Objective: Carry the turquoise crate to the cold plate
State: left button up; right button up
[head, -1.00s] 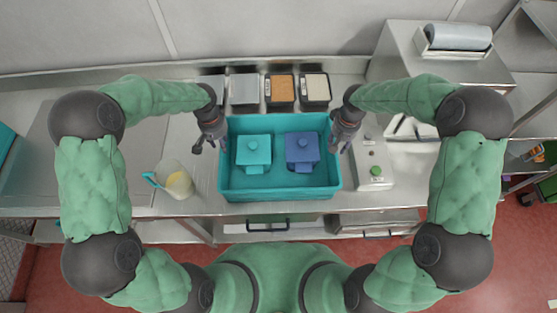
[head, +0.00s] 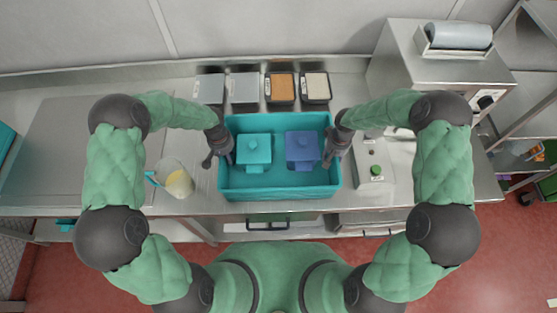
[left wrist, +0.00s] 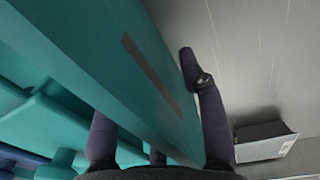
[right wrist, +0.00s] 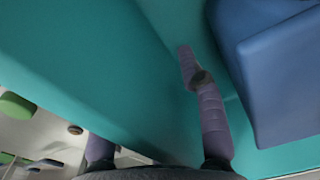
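The turquoise crate (head: 280,192) stands on the steel bench in front of me. It holds a turquoise lidded pot (head: 254,150) and a blue lidded pot (head: 302,148). My left gripper (head: 219,160) is at the crate's left wall. In the left wrist view its open fingers (left wrist: 155,125) straddle that wall, which has a dark slot. My right gripper (head: 334,157) is at the right wall. In the right wrist view its open fingers (right wrist: 155,120) straddle the wall, one inside the crate. A flat grey plate (head: 85,150) lies at left; I cannot tell whether it is the cold plate.
A pitcher (head: 179,182) with yellow contents stands left of the crate. Several small bins, one orange-filled (head: 280,88), line the back. A control box with a green button (head: 376,170) is close on the right. A steel cabinet (head: 440,60) stands at back right.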

pick_arm(q)
jog(key=shift+f, duration=0.15)
pick_arm(e)
jog(key=shift+f, duration=0.15)
pick_arm(q)
grip_shut()
pick_arm(e)
grip_shut()
pick_arm(q)
jog(key=shift+w+r, duration=0.15)
jog(key=shift+r, duration=0.05)
pick_arm(e)
jog(key=shift+w+r, duration=0.15)
jog(key=shift+r, duration=0.05)
